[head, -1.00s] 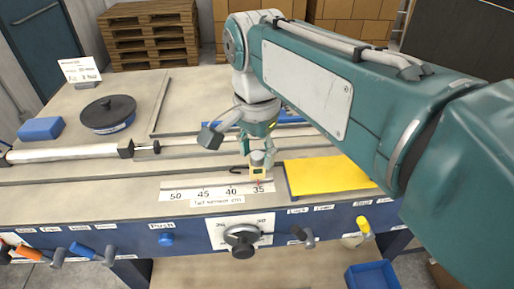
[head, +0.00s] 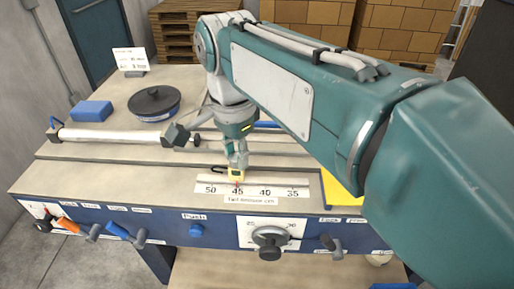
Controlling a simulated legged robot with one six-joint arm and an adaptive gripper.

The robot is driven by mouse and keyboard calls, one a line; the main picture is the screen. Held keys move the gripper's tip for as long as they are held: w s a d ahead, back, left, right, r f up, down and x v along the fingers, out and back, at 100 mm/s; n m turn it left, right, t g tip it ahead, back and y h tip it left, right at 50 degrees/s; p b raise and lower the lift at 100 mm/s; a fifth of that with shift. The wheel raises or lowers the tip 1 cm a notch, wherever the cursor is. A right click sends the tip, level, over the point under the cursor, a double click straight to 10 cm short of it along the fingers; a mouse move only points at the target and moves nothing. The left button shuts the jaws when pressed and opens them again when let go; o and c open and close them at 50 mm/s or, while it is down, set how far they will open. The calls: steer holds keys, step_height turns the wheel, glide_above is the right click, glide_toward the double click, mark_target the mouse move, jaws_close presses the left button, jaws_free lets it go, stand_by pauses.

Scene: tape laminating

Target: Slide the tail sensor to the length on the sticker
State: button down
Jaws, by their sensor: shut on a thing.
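The tail sensor (head: 236,175) is a small yellow block with a red pointer, on the rail behind the tail sensor scale (head: 250,199). The white scale reads 50, 45, 40, 35 from left to right. The red pointer stands at about the 45 mark. My gripper (head: 237,166) points down and is shut on the top of the sensor. A white card (head: 130,59) with printed lines stands at the back left; its writing is too small to read.
A yellow plate (head: 343,198) lies to the right, partly hidden by my arm. A black round lid (head: 154,100) and a blue block (head: 92,111) sit at the back left. A black knob (head: 269,240) and several levers line the front panel. The rail left of the sensor looks clear.

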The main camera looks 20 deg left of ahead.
steer(key=shift+d+f, duration=0.1)
steer(key=shift+c, duration=2.2)
jaws_free()
steer(key=shift+w, duration=0.1)
step_height(320, 180, up, 12)
